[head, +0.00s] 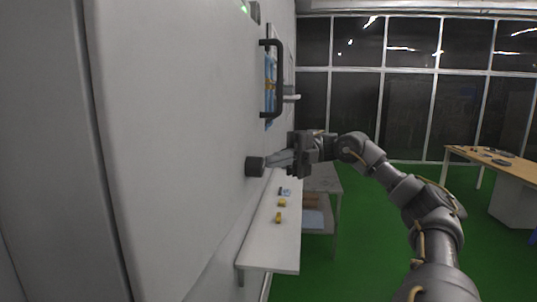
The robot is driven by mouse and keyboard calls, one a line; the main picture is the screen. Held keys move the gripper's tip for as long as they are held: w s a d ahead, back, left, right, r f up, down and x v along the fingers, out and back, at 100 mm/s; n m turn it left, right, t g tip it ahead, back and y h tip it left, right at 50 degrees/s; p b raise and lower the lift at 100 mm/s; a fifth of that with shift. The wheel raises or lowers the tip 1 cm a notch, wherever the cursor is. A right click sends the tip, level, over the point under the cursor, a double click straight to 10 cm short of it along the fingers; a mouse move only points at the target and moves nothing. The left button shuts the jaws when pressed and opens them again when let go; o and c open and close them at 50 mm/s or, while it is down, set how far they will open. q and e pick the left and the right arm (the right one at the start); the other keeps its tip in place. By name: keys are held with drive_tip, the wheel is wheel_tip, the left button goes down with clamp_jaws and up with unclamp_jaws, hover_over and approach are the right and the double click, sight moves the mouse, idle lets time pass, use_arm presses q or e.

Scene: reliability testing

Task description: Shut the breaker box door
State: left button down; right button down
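The breaker box (180,130) is a large pale grey cabinet filling the left of the head view, seen at a steep angle. A black D-shaped handle (280,78) stands out from its face near the far edge. A round black knob (255,166) sticks out lower down. My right gripper (272,160) reaches in from the right, its fingers pointing left at the knob. The fingertips are at or very close to the knob; whether they touch or grip it is unclear from this angle. Whether the door is fully shut cannot be told. My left gripper is out of view.
A white shelf (262,240) with small yellow items (281,203) lies below my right gripper. A grey cart (325,180) stands behind it. A wooden-topped table (500,165) is at the right. Green floor (375,240) is open between them, with dark windows behind.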

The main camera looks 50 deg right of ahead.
drive_tip(key=shift+w+a+g, duration=0.2)
drive_tip(key=shift+w+g, duration=0.1)
drive_tip(key=shift+w, duration=0.05)
idle(0.3)
drive_tip(key=s+d+p, duration=0.1)
drive_tip(key=d+p, duration=0.4)
drive_tip(key=d, duration=0.6)
drive_tip(key=shift+s, duration=0.25)
drive_tip(key=shift+w+a+f, duration=0.1)
drive_tip(key=shift+a, duration=0.1)
